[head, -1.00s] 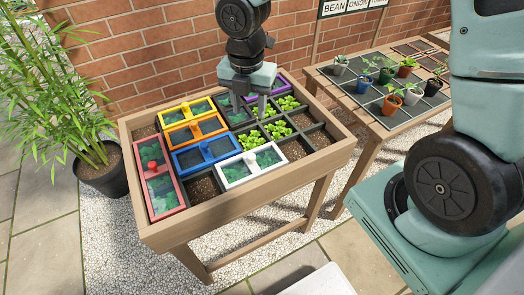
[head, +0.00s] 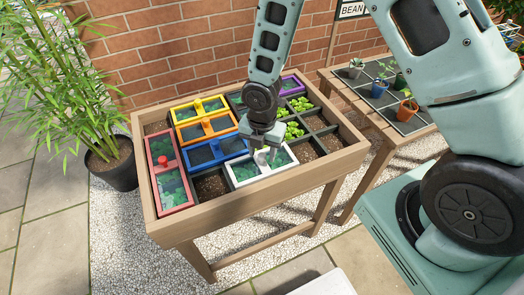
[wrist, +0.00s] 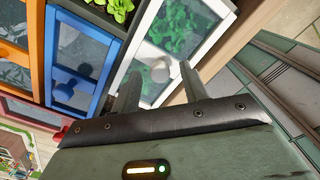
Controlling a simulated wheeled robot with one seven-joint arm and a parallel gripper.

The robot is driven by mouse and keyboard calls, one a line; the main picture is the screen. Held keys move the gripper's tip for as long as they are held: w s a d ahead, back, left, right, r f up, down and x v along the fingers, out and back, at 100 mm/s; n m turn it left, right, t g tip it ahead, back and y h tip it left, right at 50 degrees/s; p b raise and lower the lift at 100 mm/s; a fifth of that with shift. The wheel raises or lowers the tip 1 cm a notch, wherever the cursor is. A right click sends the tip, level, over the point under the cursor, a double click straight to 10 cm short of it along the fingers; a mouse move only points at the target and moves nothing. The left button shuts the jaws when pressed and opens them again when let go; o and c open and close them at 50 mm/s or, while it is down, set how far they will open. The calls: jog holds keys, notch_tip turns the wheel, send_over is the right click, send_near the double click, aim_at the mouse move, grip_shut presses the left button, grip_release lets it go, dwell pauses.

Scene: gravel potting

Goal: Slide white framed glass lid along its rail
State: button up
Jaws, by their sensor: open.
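The white framed glass lid (head: 244,173) lies in the front row of the divided wooden planter, right of the blue lid. Greens show dimly through its glass. The lid also fills the upper middle of the wrist view (wrist: 182,28). Its pale round knob (wrist: 161,71) shows there between my fingers. My gripper (head: 266,158) points down over the lid's middle and hides part of it. In the wrist view my gripper's two fingers (wrist: 158,88) are apart, one on each side of the knob. I cannot tell whether they touch it.
The blue lid (head: 216,151), orange lid (head: 206,128), yellow lid (head: 199,109), red lid (head: 168,180) and purple lid (head: 291,86) lie nearby. Open soil cells (head: 308,149) are to the right, lettuce (head: 293,130) behind. The planter's wooden rim (head: 260,202) runs along the front.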

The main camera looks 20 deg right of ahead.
jog(key=shift+f, duration=0.25)
grip_shut()
jog(key=a, duration=1)
jog(key=shift+a, duration=0.3)
grip_release()
jog(key=shift+r, duration=0.1)
